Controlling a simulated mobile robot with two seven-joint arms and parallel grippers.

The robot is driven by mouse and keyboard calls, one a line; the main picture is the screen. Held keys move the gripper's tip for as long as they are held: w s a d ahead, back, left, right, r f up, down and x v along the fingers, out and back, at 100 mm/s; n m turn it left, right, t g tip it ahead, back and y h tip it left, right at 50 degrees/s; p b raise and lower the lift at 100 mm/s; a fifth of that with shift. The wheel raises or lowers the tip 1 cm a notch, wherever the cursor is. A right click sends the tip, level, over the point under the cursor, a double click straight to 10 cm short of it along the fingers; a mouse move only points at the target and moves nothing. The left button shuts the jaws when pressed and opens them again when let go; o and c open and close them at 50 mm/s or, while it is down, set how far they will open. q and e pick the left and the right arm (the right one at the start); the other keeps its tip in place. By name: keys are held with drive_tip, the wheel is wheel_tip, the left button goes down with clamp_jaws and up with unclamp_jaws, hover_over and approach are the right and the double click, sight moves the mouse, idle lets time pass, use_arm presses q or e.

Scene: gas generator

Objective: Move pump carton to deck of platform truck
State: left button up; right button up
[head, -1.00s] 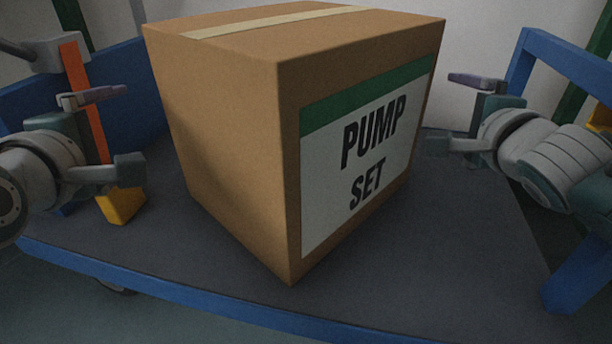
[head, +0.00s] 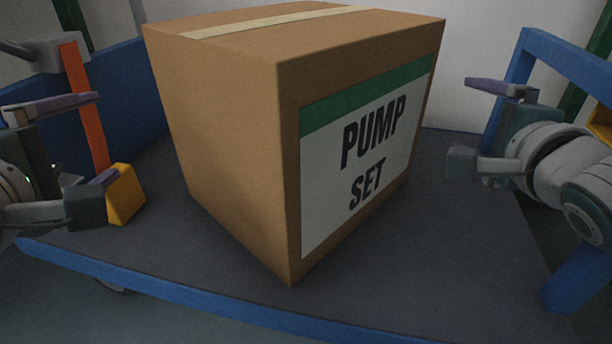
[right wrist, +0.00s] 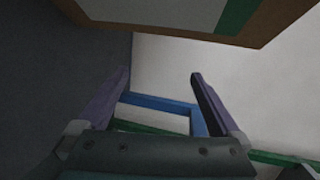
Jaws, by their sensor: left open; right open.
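The pump carton (head: 230,140) is a large brown box with a "PUMP SET" label. It stands upright on the dark deck (head: 420,270) of the blue-framed platform truck, one corner toward me. Its edge and label also show at the top of the right wrist view (right wrist: 180,12). My left gripper (head: 85,155) is open and empty, left of the carton and apart from it. My right gripper (head: 482,122) is open and empty, right of the carton with a gap between. In the right wrist view its fingers (right wrist: 160,95) are spread with nothing between them.
An orange upright (head: 86,105) with a yellow foot (head: 124,193) stands beside my left gripper. A blue panel (head: 130,85) is behind it at the left. A blue rail frame (head: 565,65) rises at the right. The deck in front of the carton is clear.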

drive_tip(key=v, duration=0.7)
drive_tip(key=shift+w, duration=0.1)
